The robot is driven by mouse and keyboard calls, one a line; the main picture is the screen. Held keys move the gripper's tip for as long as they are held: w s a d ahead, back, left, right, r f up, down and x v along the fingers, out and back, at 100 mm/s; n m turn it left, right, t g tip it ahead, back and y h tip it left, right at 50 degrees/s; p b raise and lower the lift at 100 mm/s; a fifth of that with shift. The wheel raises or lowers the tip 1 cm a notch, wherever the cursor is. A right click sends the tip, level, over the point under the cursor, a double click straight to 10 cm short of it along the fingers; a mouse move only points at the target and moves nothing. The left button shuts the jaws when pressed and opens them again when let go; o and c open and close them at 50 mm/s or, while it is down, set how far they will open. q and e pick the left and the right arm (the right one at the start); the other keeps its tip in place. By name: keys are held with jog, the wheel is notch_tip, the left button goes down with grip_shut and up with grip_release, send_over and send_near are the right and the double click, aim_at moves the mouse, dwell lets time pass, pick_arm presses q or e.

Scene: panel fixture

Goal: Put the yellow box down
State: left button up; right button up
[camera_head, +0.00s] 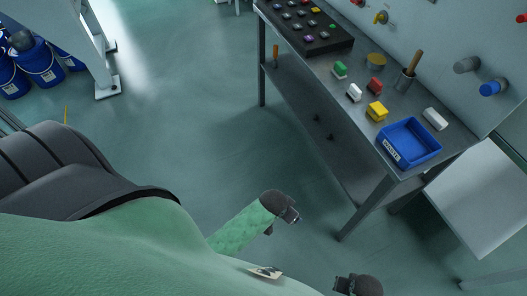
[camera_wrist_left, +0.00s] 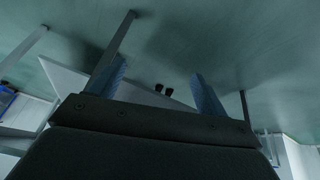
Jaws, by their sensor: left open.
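My left gripper (camera_head: 291,213) is low in front of the bench, well apart from the yellow box. In the left wrist view its two fingers (camera_wrist_left: 158,82) stand wide apart with nothing between them. A dark end of my right arm (camera_head: 358,285) shows at the bottom edge; its fingers cannot be made out. The yellow box is not visible in the left wrist view.
Green (camera_head: 340,69), white (camera_head: 354,92) and red (camera_head: 375,85) boxes stand near the yellow one. A dark tray (camera_head: 305,25) is at the far end. Open floor lies left of the bench.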

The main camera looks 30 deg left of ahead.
pick_arm(q)
jog(key=s+a+f+g, duration=0.1)
jog(key=s+f, duration=0.1)
jog(key=s, duration=0.4)
jog(key=s+a+f+n+g+y, duration=0.1)
jog(key=s+a+f+g, duration=0.1)
jog(key=s, duration=0.5)
jog(key=shift+f, duration=0.45)
dwell(0.8)
